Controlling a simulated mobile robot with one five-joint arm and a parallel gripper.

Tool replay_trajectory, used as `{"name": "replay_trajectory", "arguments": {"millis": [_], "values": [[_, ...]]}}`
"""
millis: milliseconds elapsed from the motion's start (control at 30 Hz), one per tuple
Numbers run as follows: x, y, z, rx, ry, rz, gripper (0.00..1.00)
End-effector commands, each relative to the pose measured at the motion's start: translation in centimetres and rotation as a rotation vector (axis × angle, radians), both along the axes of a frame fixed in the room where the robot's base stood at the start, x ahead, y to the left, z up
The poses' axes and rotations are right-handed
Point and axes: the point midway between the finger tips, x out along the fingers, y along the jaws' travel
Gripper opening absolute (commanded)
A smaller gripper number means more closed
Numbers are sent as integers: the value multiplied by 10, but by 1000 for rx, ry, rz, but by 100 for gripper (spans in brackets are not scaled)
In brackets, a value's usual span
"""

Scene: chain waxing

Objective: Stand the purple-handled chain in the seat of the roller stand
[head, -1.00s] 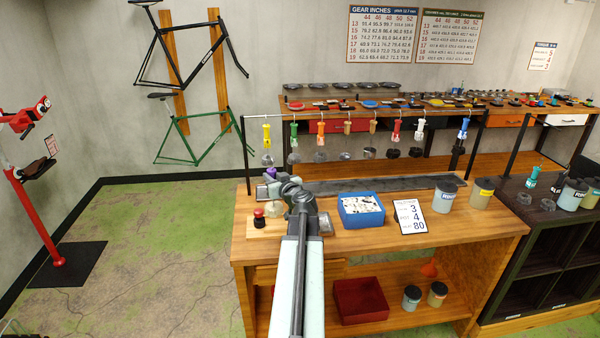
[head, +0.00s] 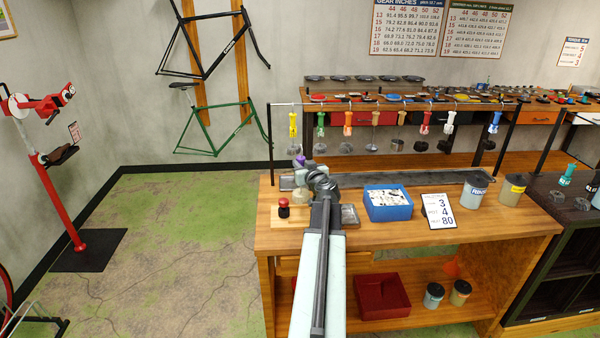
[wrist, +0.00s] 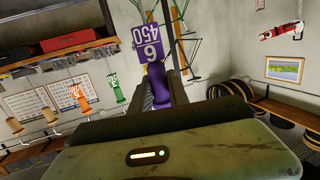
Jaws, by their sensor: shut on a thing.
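The purple-handled chain's purple handle (wrist: 158,88) is between my gripper's fingers (wrist: 156,80) in the wrist view, and my gripper is shut on it. A purple tag reading 450 and 6, inverted in the picture, shows beyond the handle. In the head view the purple handle (head: 301,160) is a small spot at the far end of my arm, above the bench's left end. My wrist partly covers the area. A wooden base with a red knob (head: 283,207) stands below it, with a pale round part beside the knob; this looks like the roller stand. Its seat cannot be made out.
A blue bin (head: 388,204) of pale pieces, a number card (head: 438,211) and two jars stand to the right on the bench. Several coloured-handled chains hang from a rail (head: 390,103) behind. A long dark tray (head: 410,178) lies along the bench's back.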

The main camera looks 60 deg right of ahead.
Motion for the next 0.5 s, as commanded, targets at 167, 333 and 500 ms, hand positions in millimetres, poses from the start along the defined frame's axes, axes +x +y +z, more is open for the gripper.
{"name": "replay_trajectory", "arguments": {"millis": [167,333,500], "values": [[4,-3,-4,0,-3,-10,0],[4,-3,-8,0,-3,-10,0],[3,-4,-21,0,-3,-10,0]]}}
